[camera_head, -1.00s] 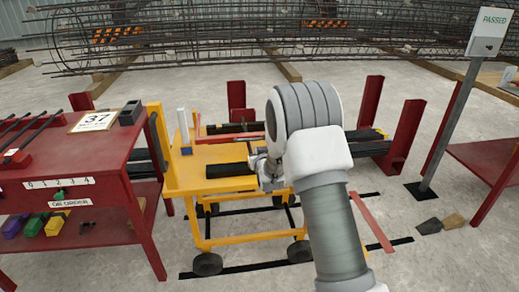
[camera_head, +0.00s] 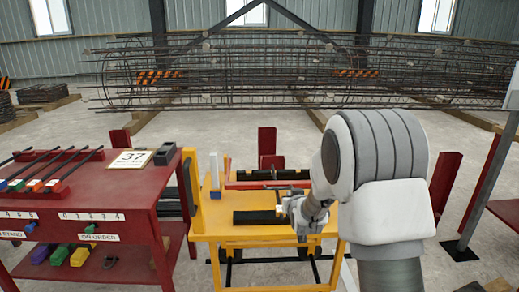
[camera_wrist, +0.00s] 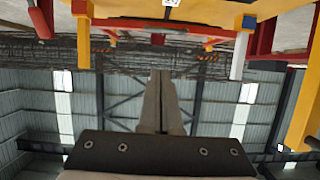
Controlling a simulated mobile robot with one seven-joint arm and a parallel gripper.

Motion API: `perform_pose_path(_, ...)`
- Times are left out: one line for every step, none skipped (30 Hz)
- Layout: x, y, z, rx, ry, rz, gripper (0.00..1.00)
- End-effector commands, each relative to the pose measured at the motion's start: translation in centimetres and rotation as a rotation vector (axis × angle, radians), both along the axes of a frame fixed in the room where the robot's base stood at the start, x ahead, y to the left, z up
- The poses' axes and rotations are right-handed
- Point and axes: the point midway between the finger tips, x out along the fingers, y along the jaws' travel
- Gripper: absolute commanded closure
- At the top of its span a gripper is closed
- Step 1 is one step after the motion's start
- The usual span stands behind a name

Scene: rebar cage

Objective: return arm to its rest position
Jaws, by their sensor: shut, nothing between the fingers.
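My arm (camera_head: 385,165) rises on the right of the head view, its white and grey links bent at the elbow. Its far end reaches down and left over the yellow cart (camera_head: 207,225). My gripper (camera_wrist: 160,76) shows in the middle of the wrist view, its two grey fingers together with nothing between them. The wrist view is upside down and looks toward the rebar cage and the far wall. In the head view the fingers are small and hard to make out against the cart.
A red table (camera_head: 125,195) with rods and a sign reading 37 stands left of the cart. The long rebar cage (camera_head: 290,75) lies behind, beyond open floor. Red posts (camera_head: 446,178) stand around the cart. A grey pole (camera_head: 487,185) and red table edge are at right.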

Motion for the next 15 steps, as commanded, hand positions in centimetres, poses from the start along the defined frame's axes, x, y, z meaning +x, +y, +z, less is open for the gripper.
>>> perform_pose_path(-1.0,-0.1,1.9,0.004,0.020,-0.001,1.00)
perform_pose_path(-1.7,-0.2,2.6,0.005,0.038,-0.001,1.00)
perform_pose_path(-2.6,-0.3,3.5,0.007,0.064,-0.002,1.00)
perform_pose_path(-3.3,-0.3,4.1,0.009,0.082,-0.002,1.00)
perform_pose_path(-4.1,-0.4,4.8,0.010,0.099,-0.002,1.00)
perform_pose_path(-5.1,-0.4,5.6,0.012,0.123,-0.003,1.00)
perform_pose_path(-6.0,-0.5,6.2,0.013,0.141,-0.003,1.00)
perform_pose_path(-6.8,-0.5,6.8,0.013,0.158,-0.002,1.00)
perform_pose_path(-8.0,-0.5,7.5,0.015,0.184,-0.001,1.00)
perform_pose_path(-8.9,-0.6,8.0,0.016,0.201,-0.001,1.00)
perform_pose_path(-9.9,-0.6,8.5,0.016,0.218,0.000,1.00)
perform_pose_path(-11.2,-0.6,9.1,0.017,0.243,0.001,1.00)
perform_pose_path(-12.2,-0.7,9.5,0.017,0.260,0.002,1.00)
perform_pose_path(-13.2,-0.7,9.9,0.018,0.278,0.003,1.00)
perform_pose_path(-14.6,-0.7,10.4,0.018,0.302,0.004,1.00)
